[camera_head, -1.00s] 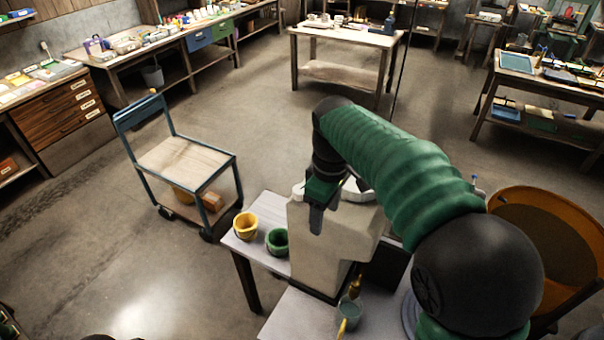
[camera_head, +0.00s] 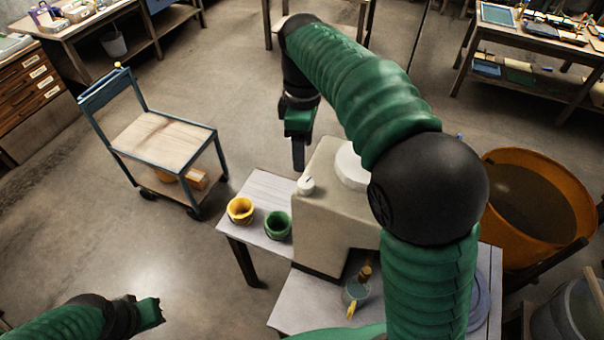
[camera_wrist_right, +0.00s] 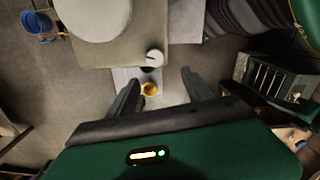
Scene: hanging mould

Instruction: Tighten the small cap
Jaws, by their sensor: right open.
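The small white cap (camera_head: 306,185) sits on the top left part of the beige mould (camera_head: 325,225), beside a larger white round cap (camera_head: 352,166). In the right wrist view the small cap (camera_wrist_right: 155,57) shows a dark mark and lies beyond my fingertips. The large cap (camera_wrist_right: 95,15) is at the upper left there. My right gripper (camera_head: 298,150) hangs pointing down, above and behind the small cap, apart from it. In the right wrist view my right gripper (camera_wrist_right: 160,85) is open and empty. My left gripper (camera_head: 155,312) is at the lower left, far from the mould; its fingers are unclear.
A yellow pot (camera_head: 240,209) and a green pot (camera_head: 278,224) stand on the table (camera_head: 262,190) left of the mould. A large orange tub (camera_head: 535,200) is at the right. A cart (camera_head: 160,140) stands at the left.

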